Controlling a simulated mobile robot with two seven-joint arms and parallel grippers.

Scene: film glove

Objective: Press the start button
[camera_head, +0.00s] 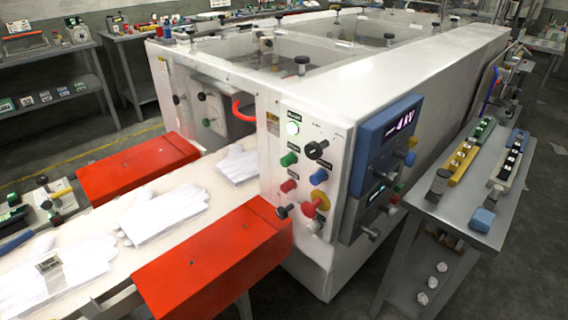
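The white machine (300,92) stands in the middle of the head view. Its front control panel (329,136) carries a lit white-green lamp (293,128) at the top and a green button (289,159) below it. A red button (289,186) sits lower on the left. The small labels are too blurred to read surely, so I cannot tell by text which is the start button. Neither of my grippers is in view.
A conveyor (97,213) with white gloves (163,212) enters the machine between two red guards (215,262). A blue display unit (385,145) with knobs juts from the panel's right. A grey table (465,208) with tool strips stands at right. Dark floor shows in front.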

